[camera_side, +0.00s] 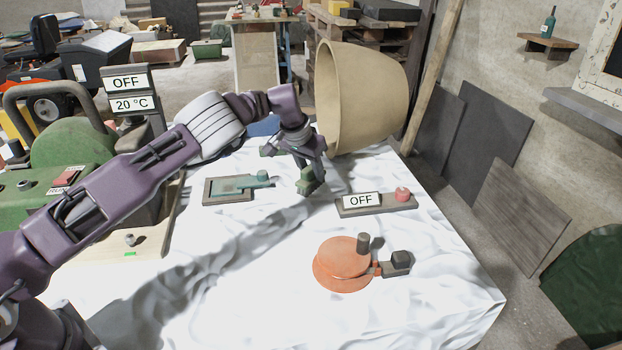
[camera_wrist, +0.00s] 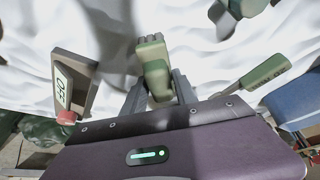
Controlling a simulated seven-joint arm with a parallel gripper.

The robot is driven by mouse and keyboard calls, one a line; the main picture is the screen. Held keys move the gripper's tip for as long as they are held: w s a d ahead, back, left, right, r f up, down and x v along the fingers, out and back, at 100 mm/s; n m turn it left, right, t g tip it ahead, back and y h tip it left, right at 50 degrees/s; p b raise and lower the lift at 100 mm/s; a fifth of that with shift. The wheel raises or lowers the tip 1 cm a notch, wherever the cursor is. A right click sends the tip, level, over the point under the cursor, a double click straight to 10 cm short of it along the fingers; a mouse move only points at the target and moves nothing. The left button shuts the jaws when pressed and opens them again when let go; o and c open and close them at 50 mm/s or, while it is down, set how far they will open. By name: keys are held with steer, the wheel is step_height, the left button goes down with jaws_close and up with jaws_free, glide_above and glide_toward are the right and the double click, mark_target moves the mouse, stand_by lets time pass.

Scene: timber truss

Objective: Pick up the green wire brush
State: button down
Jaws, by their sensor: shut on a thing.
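My gripper (camera_side: 309,172) is shut on the green wire brush (camera_side: 308,184), over the middle of the white-covered table. In the wrist view the brush (camera_wrist: 153,66) sits between the two fingers of my gripper (camera_wrist: 156,90). It is green with a paler band and has a grey, toothed far end. The fingers hide part of its sides. Whether the brush touches the cloth or is just above it, I cannot tell.
A panel with an OFF sign and red button (camera_side: 376,202) stands right of the brush. A teal tool on a dark tray (camera_side: 228,196) lies left. An orange round device (camera_side: 343,262) is in front. A large tan bucket (camera_side: 362,97) lies tipped behind. White cloth (camera_side: 440,270) is clear front right.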

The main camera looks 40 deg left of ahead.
step_height(320, 180, up, 10)
steer(key=shift+r, duration=0.1)
steer(key=c, duration=1.5)
jaws_free()
steer(key=shift+c, duration=0.2)
steer(key=c, duration=0.6)
steer(key=s+a+f+n+g+y, duration=0.1)
steer(key=s+a+f+n+y, duration=0.2)
steer(key=s+a+n, duration=0.95)
steer(key=a+f+m, duration=0.1)
steer(key=a+f, duration=0.1)
steer(key=s+a+f+m, duration=0.1)
steer(key=a+f+m, duration=0.1)
steer(key=f, duration=0.1)
steer(key=shift+s+a+m, duration=0.15)
steer(key=shift+s+m, duration=0.05)
steer(key=shift+m, duration=0.05)
steer(key=shift+s+d+r, duration=0.1)
steer(key=shift+s+d, duration=0.55)
steer(key=shift+d, duration=0.05)
steer(key=shift+s+d, duration=0.45)
